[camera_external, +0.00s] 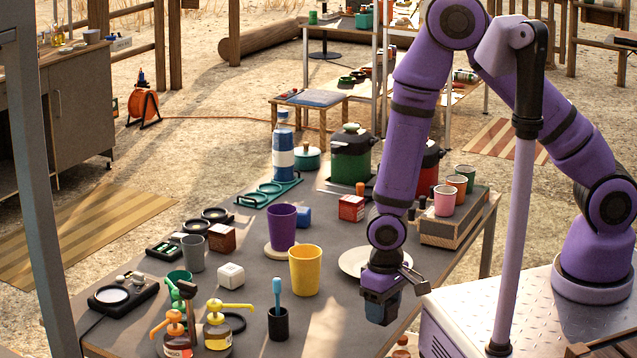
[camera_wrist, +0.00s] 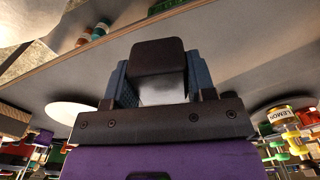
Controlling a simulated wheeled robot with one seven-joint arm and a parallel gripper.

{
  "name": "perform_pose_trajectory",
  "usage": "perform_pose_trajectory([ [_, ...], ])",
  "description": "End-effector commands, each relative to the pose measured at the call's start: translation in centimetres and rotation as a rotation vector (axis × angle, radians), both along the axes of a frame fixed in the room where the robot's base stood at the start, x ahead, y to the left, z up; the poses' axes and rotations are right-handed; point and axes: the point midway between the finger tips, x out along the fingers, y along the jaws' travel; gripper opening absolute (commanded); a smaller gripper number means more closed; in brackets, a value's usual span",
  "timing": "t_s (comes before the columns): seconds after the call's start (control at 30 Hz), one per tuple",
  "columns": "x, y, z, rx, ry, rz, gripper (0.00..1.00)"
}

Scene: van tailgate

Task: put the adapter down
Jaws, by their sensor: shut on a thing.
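The adapter (camera_wrist: 159,62) is a dark, block-shaped thing with a pale lower face. It sits between the two blue-grey fingers of my gripper (camera_wrist: 160,82), which is shut on it. In the outside view my gripper (camera_external: 381,306) points down at the right-hand side of the grey table (camera_external: 342,318), in front of the white plate (camera_external: 352,262) and right of the yellow cup (camera_external: 305,270). The fingers hide most of the adapter there. I cannot tell the exact gap between it and the tabletop.
Pump bottles (camera_external: 217,328) crowd the near left. A box with cups (camera_external: 455,228) stands behind right. Some bare tabletop lies between the yellow cup and my gripper.

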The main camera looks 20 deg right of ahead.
Motion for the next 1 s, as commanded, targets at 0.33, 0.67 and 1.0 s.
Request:
perform_pose_trajectory([
  [0.33,-1.7,-1.7,0.3,0.001,-0.001,-0.006,0.26],
  [0.67,3.3,-6.2,1.3,0.000,0.001,-0.209,0.26],
  [1.0,8.7,-13.7,2.6,0.000,0.001,-0.505,0.26],
])
